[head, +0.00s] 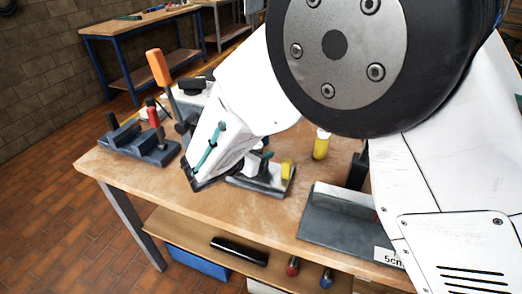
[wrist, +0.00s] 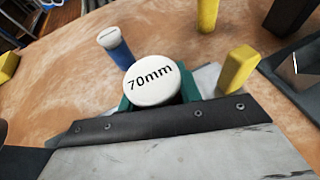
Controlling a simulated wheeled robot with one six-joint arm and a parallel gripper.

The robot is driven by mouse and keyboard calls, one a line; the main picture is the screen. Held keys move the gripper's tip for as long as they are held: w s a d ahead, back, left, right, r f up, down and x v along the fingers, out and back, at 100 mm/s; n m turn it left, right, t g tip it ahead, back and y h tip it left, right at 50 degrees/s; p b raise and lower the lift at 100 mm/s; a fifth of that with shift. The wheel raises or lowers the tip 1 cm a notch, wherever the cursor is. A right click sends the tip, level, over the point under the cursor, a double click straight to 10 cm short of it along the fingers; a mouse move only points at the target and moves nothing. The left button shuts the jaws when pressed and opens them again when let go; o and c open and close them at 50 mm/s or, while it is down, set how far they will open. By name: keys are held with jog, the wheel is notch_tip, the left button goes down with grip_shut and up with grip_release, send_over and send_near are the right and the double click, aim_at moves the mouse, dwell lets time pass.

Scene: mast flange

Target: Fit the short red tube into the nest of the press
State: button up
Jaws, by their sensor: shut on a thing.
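My gripper shows in the wrist view (wrist: 152,92), its teal jaw pads on either side of a tube marked 70mm (wrist: 151,82). It is shut on this tube. Only the white round end faces the camera, so its colour and length are hidden. In the head view my white wrist hides the fingertips and the held tube, over the near left part of the table. A lever device with an orange handle (head: 159,68), seemingly the press, stands behind and left of my wrist. Its nest cannot be made out.
A grey fixture with a yellow block (head: 287,169) sits right of my wrist. A yellow tube (head: 321,149) and a blue tube (wrist: 116,46) stand nearby. A dark fixture (head: 130,143) with a red-topped part is at left.

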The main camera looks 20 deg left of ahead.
jog(key=o, duration=1)
jog(key=shift+f, duration=0.1)
jog(key=shift+r, duration=0.25)
jog(key=v, duration=1.2)
jog(key=shift+f, duration=0.1)
